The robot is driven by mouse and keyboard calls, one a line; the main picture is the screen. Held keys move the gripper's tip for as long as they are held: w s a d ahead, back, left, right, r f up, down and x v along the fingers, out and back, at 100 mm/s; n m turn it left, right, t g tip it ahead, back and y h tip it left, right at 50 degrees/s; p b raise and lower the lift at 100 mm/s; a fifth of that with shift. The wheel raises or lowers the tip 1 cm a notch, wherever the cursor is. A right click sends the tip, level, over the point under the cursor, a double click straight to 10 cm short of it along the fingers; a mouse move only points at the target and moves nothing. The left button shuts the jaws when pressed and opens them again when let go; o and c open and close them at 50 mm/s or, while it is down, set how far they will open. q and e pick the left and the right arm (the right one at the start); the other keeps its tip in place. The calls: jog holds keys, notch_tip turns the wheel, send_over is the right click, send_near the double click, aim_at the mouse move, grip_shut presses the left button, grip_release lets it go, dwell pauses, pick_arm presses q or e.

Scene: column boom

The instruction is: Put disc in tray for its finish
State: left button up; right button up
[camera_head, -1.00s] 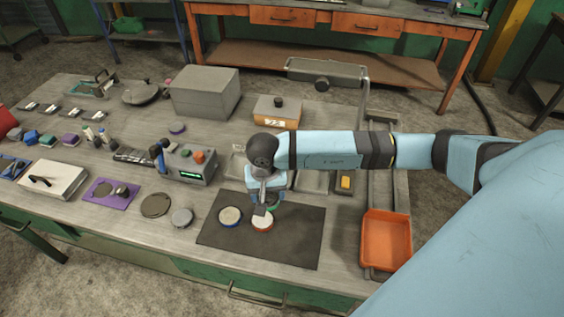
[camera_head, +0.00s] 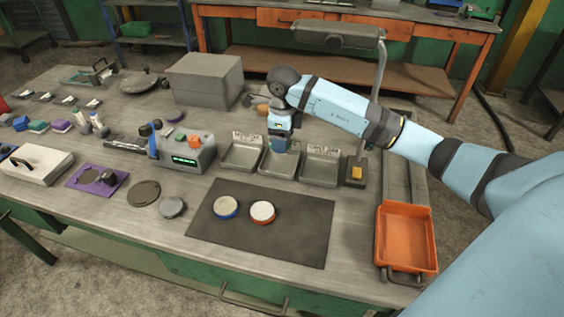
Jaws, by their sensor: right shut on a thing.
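My right gripper (camera_head: 281,149) is over the middle grey tray (camera_head: 280,167), shut on a disc that is mostly hidden behind the fingers and wrist. Its finish cannot be made out. The left grey tray (camera_head: 238,163) and right grey tray (camera_head: 320,173) stand on either side and look empty. Their labels are too small to read, and the middle label is hidden. A blue-rimmed disc (camera_head: 225,207) and a red-rimmed disc (camera_head: 262,212) lie side by side on the dark mat (camera_head: 290,235). My left gripper is not in view.
An orange bin (camera_head: 405,240) stands at the right front. A grey device with an orange knob (camera_head: 188,152) is left of the trays. A lamp (camera_head: 336,34) on a post rises behind my right arm. A small block with a yellow top (camera_head: 356,173) sits beside the right tray.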

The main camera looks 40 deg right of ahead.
aim_at(283, 165)
notch_tip(283, 165, down, 8)
jog(key=shift+r, duration=0.25)
jog(key=o, duration=1)
jog(key=shift+f, duration=0.15)
jog(key=shift+c, duration=0.2)
notch_tip(283, 165, up, 12)
jog(key=shift+r, duration=0.2)
